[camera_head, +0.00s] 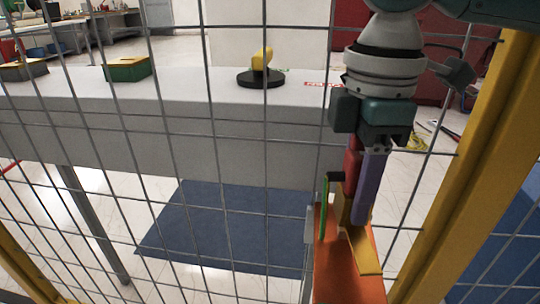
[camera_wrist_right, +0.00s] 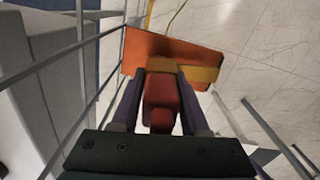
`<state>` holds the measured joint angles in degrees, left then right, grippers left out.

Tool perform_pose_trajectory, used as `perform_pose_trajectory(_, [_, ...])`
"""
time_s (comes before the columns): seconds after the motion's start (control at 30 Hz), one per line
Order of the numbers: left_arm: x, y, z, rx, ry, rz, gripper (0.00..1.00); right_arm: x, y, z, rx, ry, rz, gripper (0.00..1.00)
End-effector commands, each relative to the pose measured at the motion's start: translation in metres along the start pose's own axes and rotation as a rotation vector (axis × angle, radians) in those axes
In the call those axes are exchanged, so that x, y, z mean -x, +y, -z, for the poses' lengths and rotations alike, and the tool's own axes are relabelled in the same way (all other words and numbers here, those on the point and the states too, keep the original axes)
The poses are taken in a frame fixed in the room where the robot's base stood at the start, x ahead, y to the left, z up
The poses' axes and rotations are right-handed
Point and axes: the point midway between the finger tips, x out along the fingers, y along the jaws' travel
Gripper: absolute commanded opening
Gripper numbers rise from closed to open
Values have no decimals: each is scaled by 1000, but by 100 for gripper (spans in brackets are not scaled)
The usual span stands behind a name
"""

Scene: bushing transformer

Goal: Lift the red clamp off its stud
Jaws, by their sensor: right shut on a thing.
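The red clamp (camera_head: 351,168) is between the purple fingers of my right gripper (camera_head: 362,205), which point down. In the right wrist view the red clamp (camera_wrist_right: 161,103) lies between the two fingers of my right gripper (camera_wrist_right: 160,82), which is shut on it. Beyond the clamp is a yellow-tan piece (camera_head: 362,250) on an orange block (camera_head: 345,278). The orange block also shows in the wrist view (camera_wrist_right: 150,48). The stud is not distinguishable, so I cannot tell whether the clamp is still around it. My left gripper is not in view.
A wire mesh fence (camera_head: 209,120) crosses the view, with a yellow post (camera_head: 472,170) at the right. Behind it, a grey table (camera_head: 190,92) carries a yellow object on a black base (camera_head: 262,78) and a green-orange box (camera_head: 127,68). A green strip (camera_head: 324,205) stands beside the gripper.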

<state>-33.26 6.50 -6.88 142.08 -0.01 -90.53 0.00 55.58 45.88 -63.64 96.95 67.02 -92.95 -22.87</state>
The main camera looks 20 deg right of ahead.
Motion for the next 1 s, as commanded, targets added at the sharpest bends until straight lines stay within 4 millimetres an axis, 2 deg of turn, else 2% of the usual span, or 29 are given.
perform_pose_trajectory(0.03, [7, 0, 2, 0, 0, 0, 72, 18, 2, 1, 0, 5, -6, 0])
perform_pose_trajectory(0.3, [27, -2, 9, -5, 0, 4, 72, 96, 2, 1, 0, 5, -8, 0])
perform_pose_trajectory(0.5, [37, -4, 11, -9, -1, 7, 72, 141, 1, 1, -1, 4, -5, 0])
perform_pose_trajectory(0.77, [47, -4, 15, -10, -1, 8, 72, 169, 1, 0, -1, 2, -2, 0])
perform_pose_trajectory(1.0, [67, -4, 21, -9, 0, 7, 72, 186, 1, 0, -1, 2, -1, 0])
